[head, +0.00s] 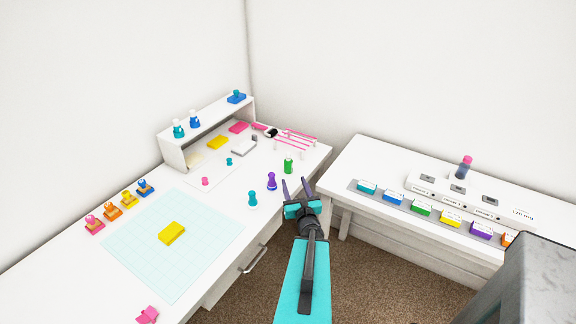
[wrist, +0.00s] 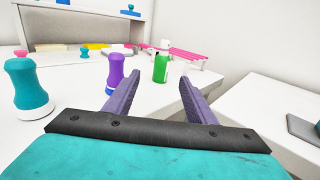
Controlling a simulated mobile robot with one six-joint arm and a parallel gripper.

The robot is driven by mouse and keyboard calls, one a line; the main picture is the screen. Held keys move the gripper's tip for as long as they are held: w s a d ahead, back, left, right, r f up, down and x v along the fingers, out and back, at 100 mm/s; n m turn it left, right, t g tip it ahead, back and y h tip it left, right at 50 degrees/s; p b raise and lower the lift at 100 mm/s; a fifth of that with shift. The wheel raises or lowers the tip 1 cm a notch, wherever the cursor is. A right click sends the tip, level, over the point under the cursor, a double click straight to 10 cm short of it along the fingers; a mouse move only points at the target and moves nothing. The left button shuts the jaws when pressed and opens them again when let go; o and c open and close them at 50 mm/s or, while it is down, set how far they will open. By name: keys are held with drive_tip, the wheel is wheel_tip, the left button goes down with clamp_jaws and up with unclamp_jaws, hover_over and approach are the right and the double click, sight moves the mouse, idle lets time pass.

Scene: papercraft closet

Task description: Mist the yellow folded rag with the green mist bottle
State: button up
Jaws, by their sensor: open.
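The green mist bottle (head: 288,164) stands upright near the right end of the left table. In the wrist view the green bottle (wrist: 160,67) stands ahead, beyond and between my fingertips. My gripper (head: 297,187) is open and empty at that table's right edge; its purple fingers (wrist: 160,96) point toward the bottle without touching it. A yellow folded piece (head: 172,233), which looks like the rag, lies on the pale grid mat (head: 205,255). Another flat yellow piece (head: 218,143) lies by the small shelf.
Pink rods (head: 298,136) lie behind the green bottle. A second table (head: 350,160) with coloured boxes stands right, across a gap.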

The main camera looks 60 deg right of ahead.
sight(290, 166)
drive_tip(key=shift+s+d, duration=0.1)
drive_tip(key=shift+d, duration=0.1)
drive_tip(key=b+x, duration=0.2)
drive_tip(key=b, duration=0.2)
drive_tip(key=shift+d+f+b, duration=0.15)
drive_tip(key=shift+d+b, duration=0.2)
drive_tip(key=shift+b, duration=0.05)
drive_tip(key=b+x, duration=0.2)
drive_tip(key=b, duration=0.3)
drive_tip(key=shift+w+d, duration=0.1)
drive_tip(key=shift+w, duration=0.25)
drive_tip(key=shift+w+d+b, duration=0.1)
drive_tip(key=shift+d+b, duration=0.05)
drive_tip(key=shift+b, duration=0.65)
drive_tip(key=b+x, duration=0.1)
drive_tip(key=b, duration=0.2)
drive_tip(key=shift+w+d+f+b, duration=0.1)
drive_tip(key=shift+w+d+b, duration=0.1)
drive_tip(key=shift+w+b, duration=0.15)
drive_tip(key=shift+w+d+b, duration=0.35)
drive_tip(key=shift+d+b, duration=0.15)
drive_tip(key=shift+b, duration=1.1)
drive_tip(key=shift+r, duration=0.25)
